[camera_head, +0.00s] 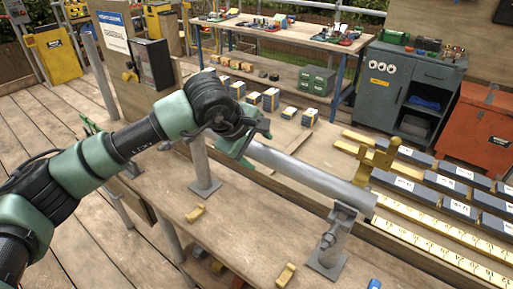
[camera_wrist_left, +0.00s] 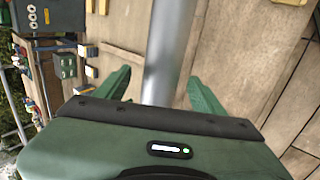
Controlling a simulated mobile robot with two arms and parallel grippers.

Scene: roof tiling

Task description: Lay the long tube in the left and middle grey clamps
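The long grey tube (camera_head: 310,174) slants from behind my left gripper down to the right. Its right part lies at the top of a grey clamp stand (camera_head: 334,237) with a square foot. Another grey post (camera_head: 202,168) stands below my left gripper; its top is hidden by my arm, so I cannot tell whether the tube sits in it. My left gripper (camera_head: 248,145) is at the tube's left part. In the left wrist view the tube (camera_wrist_left: 170,50) runs between the green fingers (camera_wrist_left: 160,85), with a visible gap beside it. My right gripper is not in view.
A yellow bracket (camera_head: 376,160) stands close behind the tube's right end. Small yellow blocks (camera_head: 196,213) and (camera_head: 286,275) lie on the wooden bench (camera_head: 235,232). A yellow measuring strip (camera_head: 440,238) and rows of dark blocks (camera_head: 457,208) are at the right.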

